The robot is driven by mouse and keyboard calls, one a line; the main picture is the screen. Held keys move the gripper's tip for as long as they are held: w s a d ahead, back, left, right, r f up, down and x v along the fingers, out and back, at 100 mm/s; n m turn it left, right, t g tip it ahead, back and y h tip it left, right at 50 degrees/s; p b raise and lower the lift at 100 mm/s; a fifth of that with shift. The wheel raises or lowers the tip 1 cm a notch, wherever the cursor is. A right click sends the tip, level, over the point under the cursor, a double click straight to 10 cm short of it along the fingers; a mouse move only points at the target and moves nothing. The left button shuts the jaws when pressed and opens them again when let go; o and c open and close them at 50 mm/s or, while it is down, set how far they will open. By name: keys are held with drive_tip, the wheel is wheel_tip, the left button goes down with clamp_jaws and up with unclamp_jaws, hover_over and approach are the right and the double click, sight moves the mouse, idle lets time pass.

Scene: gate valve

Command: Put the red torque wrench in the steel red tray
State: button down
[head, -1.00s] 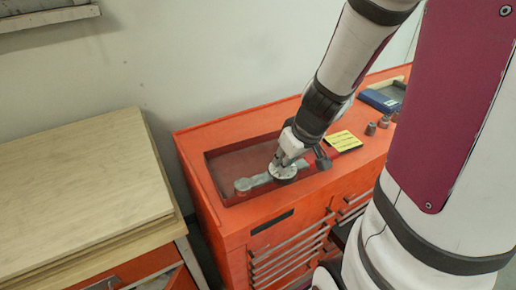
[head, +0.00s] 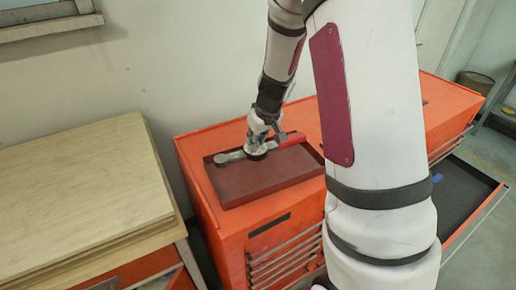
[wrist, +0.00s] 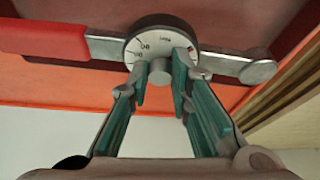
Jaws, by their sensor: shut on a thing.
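The torque wrench has a red handle (head: 291,140), a grey metal head end (head: 222,157) and a round dial. The red tray (head: 265,187) is dark red and shallow, on top of the orange tool cabinet. My gripper (head: 257,142) is shut on the wrench at its dial and holds it along the tray's back edge. In the wrist view, the green-padded fingers (wrist: 160,80) close around the knob of the white dial (wrist: 140,42), with the red handle (wrist: 55,42) at left. I cannot tell whether the wrench touches the tray floor.
The orange cabinet top (head: 200,140) has a clear strip behind the tray. A wooden-topped bench (head: 80,195) stands at left. An open drawer (head: 470,190) juts out at right. My arm hides the cabinet's middle.

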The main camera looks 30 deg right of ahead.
drive_tip(key=shift+w+f, duration=0.1)
drive_tip(key=shift+f, duration=1.6)
drive_tip(key=c, duration=1.5)
unclamp_jaws()
drive_tip(key=shift+o, duration=0.2)
drive_tip(key=shift+r, duration=0.1)
drive_tip(key=v, duration=1.1)
drive_tip(key=s+a+r+y, duration=0.1)
drive_tip(key=s+a+r, duration=0.8)
drive_tip(key=r, duration=0.2)
drive_tip(key=s+a+r, duration=0.2)
drive_tip(key=s, duration=0.5)
drive_tip(key=s+a+r+t+h, duration=0.1)
drive_tip(key=s+a+r, duration=0.1)
drive_tip(key=s, duration=0.5)
drive_tip(key=shift+s+r+m+p, duration=0.3)
drive_tip(key=shift+r+m, duration=0.05)
drive_tip(key=shift+m, duration=0.05)
